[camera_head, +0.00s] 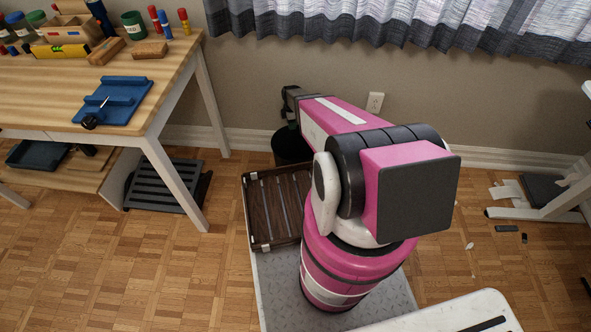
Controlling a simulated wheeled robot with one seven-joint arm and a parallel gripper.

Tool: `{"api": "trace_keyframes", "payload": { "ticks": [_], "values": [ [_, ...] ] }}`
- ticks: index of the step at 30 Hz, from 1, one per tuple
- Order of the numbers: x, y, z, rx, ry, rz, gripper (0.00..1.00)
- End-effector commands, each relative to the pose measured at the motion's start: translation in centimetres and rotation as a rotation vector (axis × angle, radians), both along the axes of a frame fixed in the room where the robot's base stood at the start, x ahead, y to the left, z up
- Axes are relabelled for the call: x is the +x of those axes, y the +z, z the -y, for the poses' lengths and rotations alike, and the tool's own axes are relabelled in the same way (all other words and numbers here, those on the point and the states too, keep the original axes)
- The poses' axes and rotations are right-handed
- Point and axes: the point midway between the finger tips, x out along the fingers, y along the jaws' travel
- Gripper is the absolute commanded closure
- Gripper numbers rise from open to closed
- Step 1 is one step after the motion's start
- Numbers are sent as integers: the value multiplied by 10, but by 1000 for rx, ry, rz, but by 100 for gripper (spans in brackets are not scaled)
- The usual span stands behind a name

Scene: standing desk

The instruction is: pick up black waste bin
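The black waste bin (288,149) stands on the floor by the back wall, right of the desk. Its right side is hidden behind my pink arm, and a brown slatted tray covers part of the view of its lower side. My gripper (291,118) is above the bin, near its far side in the picture. The fingers are small, dark and partly hidden, so whether they are open or touch the bin's rim cannot be told.
A wooden desk (45,95) at left holds a blue clipboard-like tool (112,98), cups and blocks. A dark slatted footrest (165,186) lies beneath it. The brown slatted tray (262,216) is in front of the bin. White legs (535,212) and small litter are at right.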

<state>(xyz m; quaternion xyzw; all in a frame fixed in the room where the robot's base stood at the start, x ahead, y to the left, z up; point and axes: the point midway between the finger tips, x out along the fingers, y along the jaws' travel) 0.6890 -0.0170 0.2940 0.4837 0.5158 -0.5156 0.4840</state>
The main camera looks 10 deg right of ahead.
Motion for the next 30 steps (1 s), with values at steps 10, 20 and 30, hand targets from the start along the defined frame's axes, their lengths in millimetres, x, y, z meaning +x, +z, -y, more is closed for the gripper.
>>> {"api": "trace_keyframes", "payload": {
  "ticks": [10, 20, 30],
  "values": [
    [-4, -42, -2, 0, 0, -1, 67],
    [-5, -41, -2, 0, 0, 0, 100],
    [-5, -41, -2, 0, 0, -1, 100]
  ]
}}
